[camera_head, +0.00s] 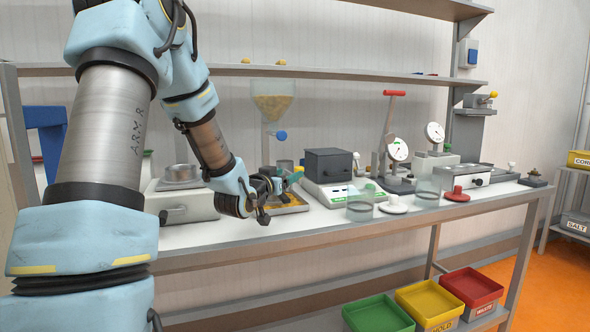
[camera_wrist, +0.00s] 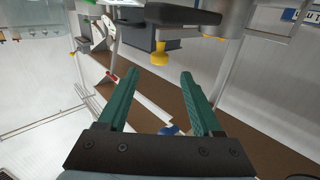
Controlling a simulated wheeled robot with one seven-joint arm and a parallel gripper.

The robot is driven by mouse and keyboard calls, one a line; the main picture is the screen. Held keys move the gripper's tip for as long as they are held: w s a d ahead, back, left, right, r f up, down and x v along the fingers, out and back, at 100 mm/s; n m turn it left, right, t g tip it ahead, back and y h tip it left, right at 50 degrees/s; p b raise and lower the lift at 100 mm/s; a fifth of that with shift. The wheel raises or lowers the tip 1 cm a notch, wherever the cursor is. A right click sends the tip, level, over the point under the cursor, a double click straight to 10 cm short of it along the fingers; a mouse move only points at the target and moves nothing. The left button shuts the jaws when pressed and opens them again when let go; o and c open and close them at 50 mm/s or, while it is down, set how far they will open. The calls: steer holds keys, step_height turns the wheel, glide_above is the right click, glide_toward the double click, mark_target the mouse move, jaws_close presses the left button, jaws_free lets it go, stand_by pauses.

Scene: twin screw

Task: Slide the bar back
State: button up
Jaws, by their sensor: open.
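My gripper (camera_head: 294,178) is low over the bench, close to the shallow tray (camera_head: 288,208) below the hopper. In the wrist view its two green fingers (camera_wrist: 148,80) are spread apart with nothing between them. A dark flat bar-like piece (camera_wrist: 183,15) crosses the top of the wrist view, with a yellow knob (camera_wrist: 160,56) on it. The knob lies beyond the fingertips, apart from them. I cannot tell for certain that this piece is the bar. My wrist hides part of the equipment beside the tray in the head view.
A hopper (camera_head: 273,103) stands behind my gripper. A dark box (camera_head: 328,165) on a white scale (camera_head: 340,193) stands close at right. Glass dishes (camera_head: 360,210), a red-handled press (camera_head: 394,93) and dial gauges (camera_head: 398,151) stand farther right. Coloured bins (camera_head: 378,314) sit below the bench (camera_head: 330,230).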

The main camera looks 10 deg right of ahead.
mark_target(297, 170)
steer(key=p+x, duration=0.1)
steer(key=x, duration=0.4)
steer(key=shift+w+d, duration=0.25)
steer(key=shift+d, duration=0.05)
steer(key=shift+c, duration=0.3)
jaws_close()
steer(key=shift+a, duration=0.1)
stand_by(0.8)
